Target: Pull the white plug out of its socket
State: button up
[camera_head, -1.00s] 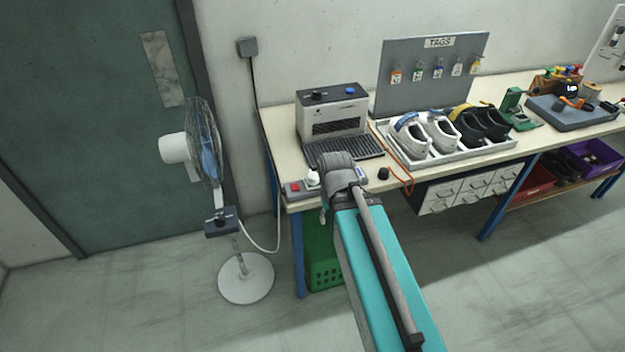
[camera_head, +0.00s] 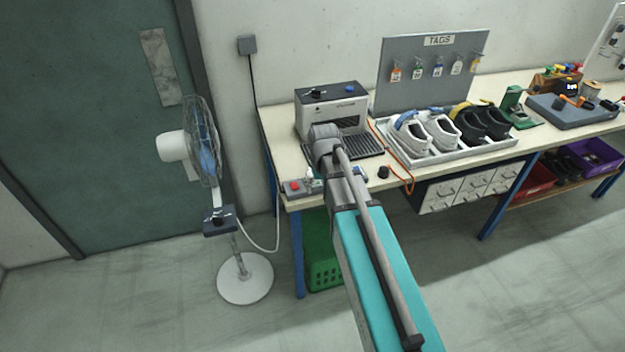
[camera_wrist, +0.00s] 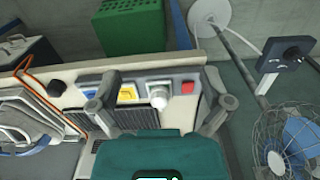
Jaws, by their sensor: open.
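The white plug (camera_wrist: 158,97) sits in a grey power strip (camera_wrist: 174,82) at the bench's front edge, middle of the wrist view. In the head view, a little of the white plug (camera_head: 309,173) shows beside my arm at the strip (camera_head: 287,194). My gripper (camera_wrist: 160,92) is open and empty, its two fingers spread left and right of the plug, clear of it in the picture. How far above the strip the fingertips are is hard to tell. In the head view my own arm hides the fingers.
A red switch (camera_wrist: 188,87) and a yellow piece (camera_wrist: 127,94) are on the strip either side of the plug. A grey machine (camera_head: 331,110) stands behind on the bench. A fan (camera_head: 203,150) with a white cable stands left. A green crate (camera_head: 322,262) is below.

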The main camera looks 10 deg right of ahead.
jog(key=shift+n, duration=0.4)
jog(key=w, duration=0.5)
jog(key=w+f+b, duration=0.1)
jog(key=w, duration=0.5)
jog(key=w+f+b, duration=0.1)
jog(key=w, duration=0.5)
jog(key=shift+d+f, duration=0.1)
jog(key=shift+d, duration=0.05)
jog(key=shift+f, duration=0.15)
notch_tip(320, 180, down, 9)
jog(key=b, duration=0.8)
jog(key=shift+b, duration=0.4)
jog(key=c, duration=1.4)
jog(key=shift+o, duration=0.2)
jog(key=shift+r, duration=0.2)
jog(key=shift+r+p, duration=0.6)
